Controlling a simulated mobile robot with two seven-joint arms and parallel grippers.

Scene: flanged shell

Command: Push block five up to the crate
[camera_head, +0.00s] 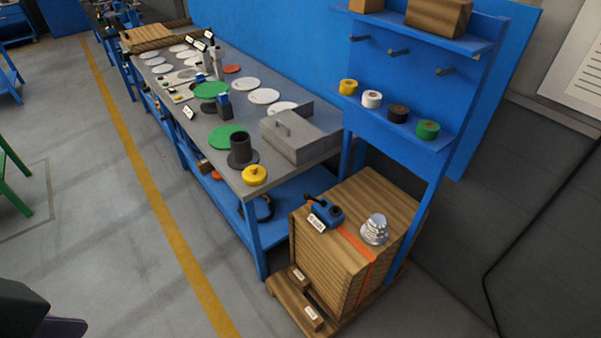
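The wooden crate (325,262) stands on a low wooden base at the lower right, beside the end of the workbench. Two small wooden blocks with white labels lie at the crate's front left foot: a farther block (293,273) and a nearer block (311,320). Their labels are too small to read, so I cannot tell which is block five. I cannot tell whether either block touches the crate. A dark part in the lower left corner seems to belong to my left arm; no fingertips show there. My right gripper is not in view.
A blue tool (329,211) and a silver stepped part (375,230) sit on the crate. The grey workbench (213,158) bears a dark flanged shell (240,151) and a yellow part (255,175). A blue shelf rack stands behind the crate. The floor left of the blocks is clear.

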